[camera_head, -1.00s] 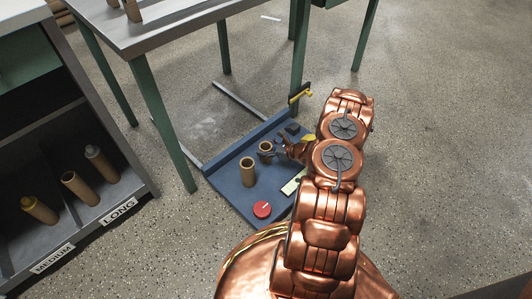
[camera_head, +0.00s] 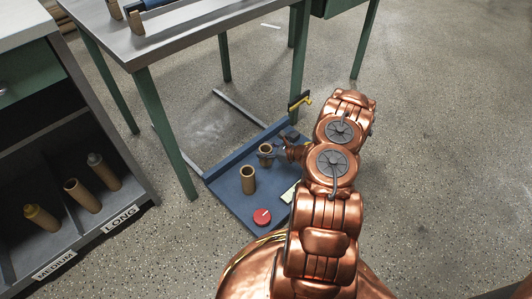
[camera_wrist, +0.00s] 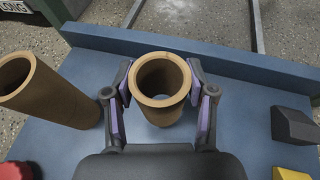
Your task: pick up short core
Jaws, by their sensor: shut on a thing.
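A short brown cardboard core (camera_head: 265,161) stands upright at the blue board (camera_head: 222,196). My gripper (camera_head: 268,151) is shut around its upper part. In the wrist view, the core (camera_wrist: 162,103) sits between the two purple-padded fingers (camera_wrist: 162,88), its open top facing the camera. I cannot tell whether its bottom touches the board. A second brown core (camera_head: 248,180) stands apart, in front of it on the board; it shows at the left of the wrist view (camera_wrist: 52,95) and looks longer.
A red round knob (camera_head: 262,216) and dark blocks (camera_wrist: 292,125) are on the board. Its raised back edge (camera_wrist: 230,65) lies just behind the held core. A metal table (camera_head: 160,45) stands beyond. A shelf labelled MEDIUM and LONG (camera_head: 122,217) holds several cores at left.

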